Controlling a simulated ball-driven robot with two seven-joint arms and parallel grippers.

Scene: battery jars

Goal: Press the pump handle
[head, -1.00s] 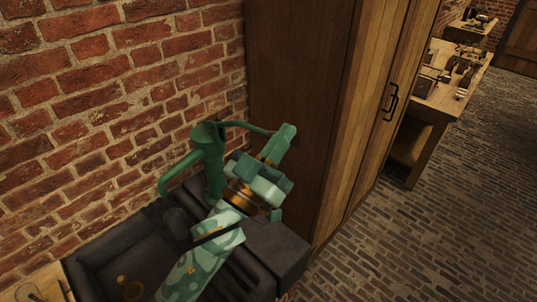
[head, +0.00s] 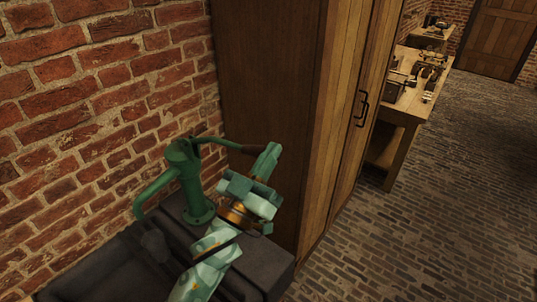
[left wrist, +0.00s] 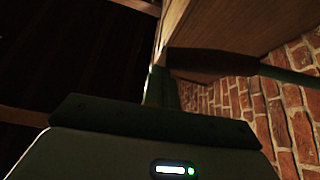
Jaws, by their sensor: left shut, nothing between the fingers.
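The green pump (head: 191,185) stands upright on the dark sink unit by the brick wall, its spout curving to the left. Its pump handle (head: 222,145) reaches right from the pump top, roughly level, and ends in a dark grip. My left gripper (head: 269,152) is shut and empty, pointing up at the grip's outer end. The left wrist view shows the dark grip of the pump handle (left wrist: 215,63) crossing close to my finger; whether they touch I cannot tell. My left forearm hides part of the sink unit. My right gripper is out of view.
The dark sink unit (head: 95,275) lies under the pump. A tall wooden cabinet (head: 268,80) stands just right of the handle. A workbench (head: 407,108) with tools is farther back. The brick floor (head: 425,210) at right is clear.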

